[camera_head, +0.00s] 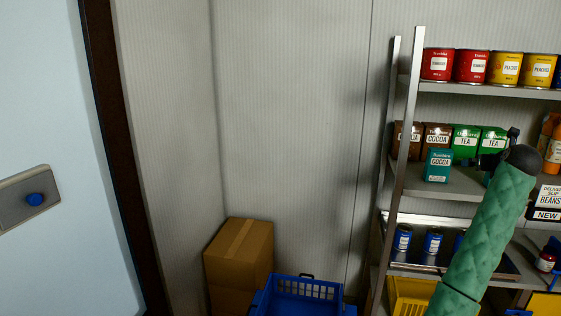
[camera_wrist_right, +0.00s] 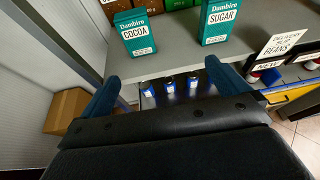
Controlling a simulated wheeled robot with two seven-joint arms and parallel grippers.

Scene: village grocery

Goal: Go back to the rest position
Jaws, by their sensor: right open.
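My right arm, in a green padded sleeve, reaches up at the right of the head view. Its dark right gripper (camera_head: 472,161) is at the middle shelf, just right of a teal cocoa box (camera_head: 438,165). In the wrist view the two blue fingers of the right gripper (camera_wrist_right: 162,70) are spread wide with nothing between them. The teal cocoa box (camera_wrist_right: 137,32) stands upright beyond the left finger, and a teal sugar box (camera_wrist_right: 220,20) stands beyond the right finger. My left gripper is not in view.
A metal shelf rack (camera_head: 404,130) holds red and yellow cans above, cocoa and tea boxes in the middle, and blue cans (camera_head: 433,241) below. Cardboard boxes (camera_head: 238,250) and a blue crate (camera_head: 300,288) stand left of it. A door (camera_head: 50,120) is far left.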

